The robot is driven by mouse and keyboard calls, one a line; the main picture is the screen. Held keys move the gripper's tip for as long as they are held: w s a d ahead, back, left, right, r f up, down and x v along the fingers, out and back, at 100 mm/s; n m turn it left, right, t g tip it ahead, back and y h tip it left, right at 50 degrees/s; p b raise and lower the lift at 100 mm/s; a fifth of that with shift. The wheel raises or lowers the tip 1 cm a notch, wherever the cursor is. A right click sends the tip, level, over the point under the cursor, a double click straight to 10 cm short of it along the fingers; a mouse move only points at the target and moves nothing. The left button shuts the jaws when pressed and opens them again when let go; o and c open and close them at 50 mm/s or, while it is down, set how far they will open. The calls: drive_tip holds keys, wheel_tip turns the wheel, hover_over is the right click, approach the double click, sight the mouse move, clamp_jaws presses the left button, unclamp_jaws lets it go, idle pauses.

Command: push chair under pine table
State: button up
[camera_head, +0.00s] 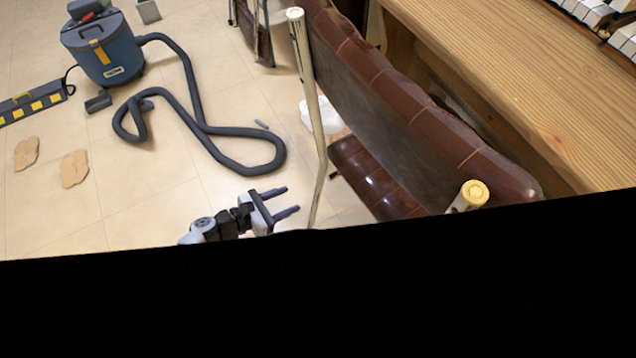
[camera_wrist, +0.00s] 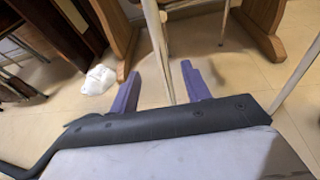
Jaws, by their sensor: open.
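The chair has a brown padded back (camera_head: 400,105), a glossy brown seat (camera_head: 370,180) and a pale metal frame. Its back faces my side, and the seat lies between the back and the pine table (camera_head: 520,75) at the right. My gripper (camera_head: 291,200) is open and empty, just left of the chair's left post (camera_head: 312,110). In the wrist view a pale chair post (camera_wrist: 158,45) shows between the two purple fingers (camera_wrist: 161,68); I cannot tell whether they touch it. Wooden table legs (camera_wrist: 262,28) stand beyond. Black covers the lower part of the head view, hiding the chair's near lower side.
A blue vacuum cleaner (camera_head: 103,50) with a looped grey hose (camera_head: 200,120) lies on the tiled floor at left. A power strip (camera_head: 35,102) and two tan flat pieces (camera_head: 74,169) lie there too. A white bag (camera_wrist: 97,80) lies near the table. Piano keys (camera_head: 595,12) show top right.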

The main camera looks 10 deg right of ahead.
drive_tip(key=b+x, duration=0.1)
drive_tip(key=x, duration=1)
drive_tip(key=shift+c, duration=0.2)
clamp_jaws()
drive_tip(key=w+d+b, duration=0.1)
drive_tip(key=w+d, duration=0.2)
drive_tip(key=w, duration=0.2)
drive_tip(key=shift+w+r+b, duration=0.15)
drive_tip(key=shift+w+b, duration=0.05)
drive_tip(key=shift+b, duration=0.2)
drive_tip(key=shift+c, duration=1.4)
unclamp_jaws()
drive_tip(key=shift+d, duration=0.1)
drive_tip(key=o, duration=0.5)
